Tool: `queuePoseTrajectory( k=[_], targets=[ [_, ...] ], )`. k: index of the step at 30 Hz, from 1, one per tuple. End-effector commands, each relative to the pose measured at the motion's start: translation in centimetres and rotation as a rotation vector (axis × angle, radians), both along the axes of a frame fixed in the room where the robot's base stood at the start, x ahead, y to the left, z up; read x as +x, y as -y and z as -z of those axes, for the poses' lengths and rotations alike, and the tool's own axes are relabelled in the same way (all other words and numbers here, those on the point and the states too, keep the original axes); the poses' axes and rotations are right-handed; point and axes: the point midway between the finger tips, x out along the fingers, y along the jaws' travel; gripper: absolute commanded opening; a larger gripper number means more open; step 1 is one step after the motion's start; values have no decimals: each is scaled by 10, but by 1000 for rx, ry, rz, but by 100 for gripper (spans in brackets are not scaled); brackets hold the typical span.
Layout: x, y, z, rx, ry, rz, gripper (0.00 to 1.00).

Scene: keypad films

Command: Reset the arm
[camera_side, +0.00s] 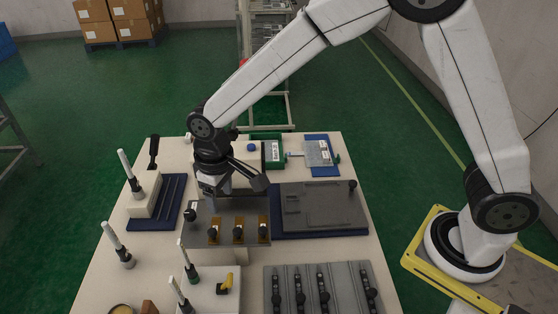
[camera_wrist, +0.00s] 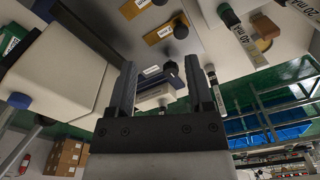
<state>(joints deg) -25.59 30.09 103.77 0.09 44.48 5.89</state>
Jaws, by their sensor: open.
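My gripper (camera_side: 214,190) points down over the back left part of a grey metal plate (camera_side: 222,209) on the table. The plate carries several orange films (camera_side: 238,224) with black knobs. In the wrist view my gripper (camera_wrist: 163,72) has its two dark fingers apart. A dark clamp-like part and a white labelled piece (camera_wrist: 156,88) show between the fingers; I cannot tell how far beyond them they are. Orange films (camera_wrist: 165,32) show ahead of the fingertips. I see nothing held.
A dark grey plate (camera_side: 325,206) on a blue base lies to the right. A grey rack (camera_side: 320,290) with black handles stands at the front. White pen-like tools (camera_side: 117,241) stand upright at the left. A blue slotted tray (camera_side: 168,199) lies left of my gripper.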

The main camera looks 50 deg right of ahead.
Motion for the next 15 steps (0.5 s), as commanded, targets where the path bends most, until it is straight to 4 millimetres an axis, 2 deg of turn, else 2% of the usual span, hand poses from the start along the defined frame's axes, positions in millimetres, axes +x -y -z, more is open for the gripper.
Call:
queuePoseTrajectory(
  k=[1, 8, 15],
  targets=[
    [-3, 14, -3, 4, 9, 22, 66],
    [-28, 83, -11, 23, 66, 123, 66],
    [-71, 147, -13, 32, 131, 233, 66]
  ],
)
